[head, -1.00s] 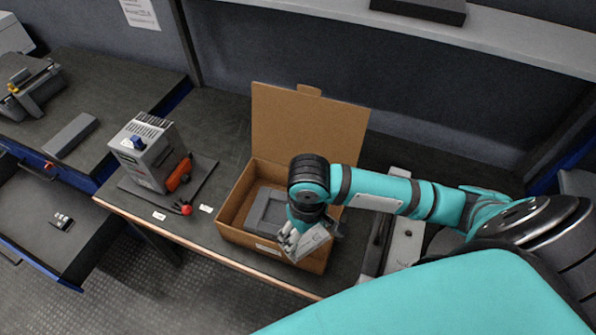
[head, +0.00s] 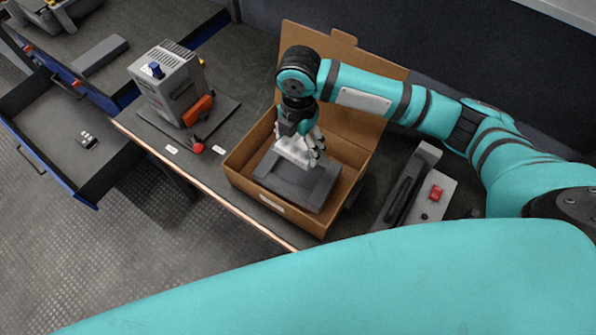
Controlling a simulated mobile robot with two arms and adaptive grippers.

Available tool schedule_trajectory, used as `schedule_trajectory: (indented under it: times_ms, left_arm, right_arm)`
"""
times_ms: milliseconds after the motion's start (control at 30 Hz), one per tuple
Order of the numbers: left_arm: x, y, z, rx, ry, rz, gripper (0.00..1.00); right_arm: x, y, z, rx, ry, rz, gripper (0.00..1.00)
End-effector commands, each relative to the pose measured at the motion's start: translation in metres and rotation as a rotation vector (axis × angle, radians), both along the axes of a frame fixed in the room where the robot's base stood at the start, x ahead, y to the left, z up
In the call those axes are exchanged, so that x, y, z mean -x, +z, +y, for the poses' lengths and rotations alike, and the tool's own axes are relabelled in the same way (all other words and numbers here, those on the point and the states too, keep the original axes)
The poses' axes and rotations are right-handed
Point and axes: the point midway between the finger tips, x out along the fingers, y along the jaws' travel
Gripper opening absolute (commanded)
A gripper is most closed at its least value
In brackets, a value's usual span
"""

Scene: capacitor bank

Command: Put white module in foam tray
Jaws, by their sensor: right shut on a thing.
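The grey foam tray (head: 298,192) lies inside an open cardboard box (head: 245,152) on the bench. My right gripper (head: 300,156) points down over the back part of the tray. It is shut on the white module (head: 291,153), which is mostly hidden by the fingers. The module is at or just above the tray; I cannot tell whether it touches the foam. My left gripper is not in view.
A grey device with an orange handle (head: 198,110) stands on a dark mat left of the box. A grey fixture with a red button (head: 436,193) lies to the right. An open drawer (head: 60,130) is at the left. The box's raised lid (head: 375,75) stands behind the tray.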

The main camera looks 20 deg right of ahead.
Motion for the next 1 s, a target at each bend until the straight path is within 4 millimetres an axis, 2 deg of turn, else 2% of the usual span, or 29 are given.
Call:
schedule_trajectory:
  times_ms: [300,533,700,1000]
  left_arm:
    - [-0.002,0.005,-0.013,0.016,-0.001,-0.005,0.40]
    - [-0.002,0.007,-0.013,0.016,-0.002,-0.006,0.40]
    - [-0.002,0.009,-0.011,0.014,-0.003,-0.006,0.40]
    - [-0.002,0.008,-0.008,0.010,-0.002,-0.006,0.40]
  right_arm:
    - [0.000,-0.051,0.001,0.002,0.025,0.002,0.29]
    - [0.000,-0.070,0.001,0.001,0.024,0.002,0.29]
    - [0.000,-0.094,0.000,0.002,0.023,0.002,0.29]
    - [-0.001,-0.098,0.001,0.000,0.024,-0.001,0.29]
